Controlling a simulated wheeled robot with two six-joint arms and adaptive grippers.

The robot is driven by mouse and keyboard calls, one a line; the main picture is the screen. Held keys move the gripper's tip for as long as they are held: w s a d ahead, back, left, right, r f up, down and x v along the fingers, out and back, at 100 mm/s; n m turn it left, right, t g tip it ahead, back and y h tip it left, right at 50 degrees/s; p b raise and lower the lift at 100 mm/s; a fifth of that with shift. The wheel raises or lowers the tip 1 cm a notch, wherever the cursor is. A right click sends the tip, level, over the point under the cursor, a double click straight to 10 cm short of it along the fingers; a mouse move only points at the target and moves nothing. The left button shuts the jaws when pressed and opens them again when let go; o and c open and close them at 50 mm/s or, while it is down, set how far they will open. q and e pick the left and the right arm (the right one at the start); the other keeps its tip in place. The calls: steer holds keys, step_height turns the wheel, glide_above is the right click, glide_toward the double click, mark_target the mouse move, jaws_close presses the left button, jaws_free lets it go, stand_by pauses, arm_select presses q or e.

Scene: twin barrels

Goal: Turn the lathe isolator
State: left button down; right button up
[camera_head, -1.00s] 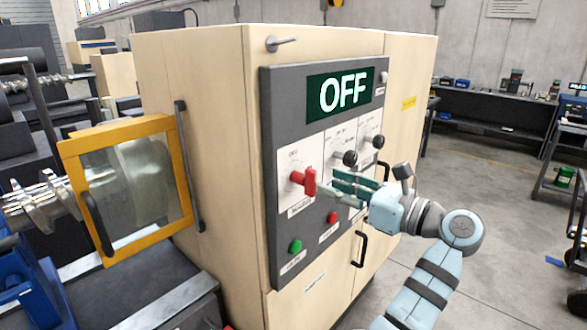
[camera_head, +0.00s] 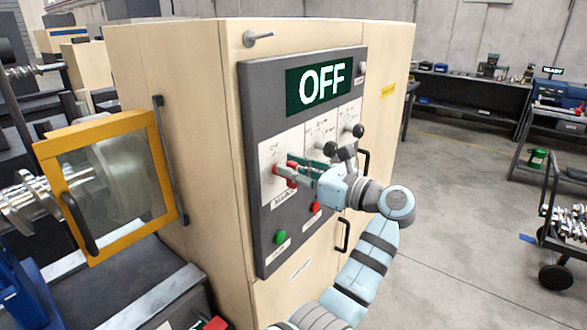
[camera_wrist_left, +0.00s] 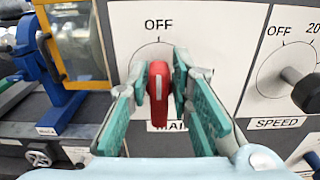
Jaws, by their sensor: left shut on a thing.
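The lathe isolator is a red handle (camera_head: 290,168) on a white plate at the left of the grey control panel (camera_head: 255,150). In the left wrist view the handle (camera_wrist_left: 158,95) stands upright below the word OFF. My left gripper (camera_wrist_left: 160,75) has its green-padded fingers on both sides of the handle and is shut on it. In the head view the left gripper (camera_head: 289,173) reaches the handle from the right and partly hides it. The display (camera_head: 318,87) above reads OFF. My right gripper is in neither view.
Black-knobbed dials (camera_head: 330,149) sit just right of the isolator; the SPEED dial (camera_wrist_left: 306,93) is close in the wrist view. A red button (camera_head: 315,207) and a green button (camera_head: 280,237) lie below. An orange-framed guard (camera_head: 105,185) stands left.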

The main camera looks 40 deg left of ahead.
arm_select(q)
steer(key=m, duration=0.3)
steer(key=shift+w+m, duration=0.25)
steer(key=shift+m, duration=0.05)
steer(key=m, duration=0.3)
steer(key=m+p, duration=0.1)
steer(key=shift+w+m, duration=0.25)
steer(key=shift+m, duration=0.05)
steer(key=m+p, duration=0.1)
steer(key=m, duration=0.2)
steer(key=m+p, duration=0.1)
steer(key=m, duration=0.1)
steer(key=shift+w+f+p, duration=0.2)
steer(key=shift+f+p, duration=0.1)
steer(key=m, duration=0.2)
steer(key=shift+w+f+m+p, duration=0.1)
steer(key=shift+f+m+p, duration=0.1)
steer(key=shift+m+p, duration=0.2)
steer(key=shift+a+f+m, duration=0.1)
steer(key=shift+f+m, duration=0.05)
steer(key=shift+m, duration=0.75)
stand_by(0.4)
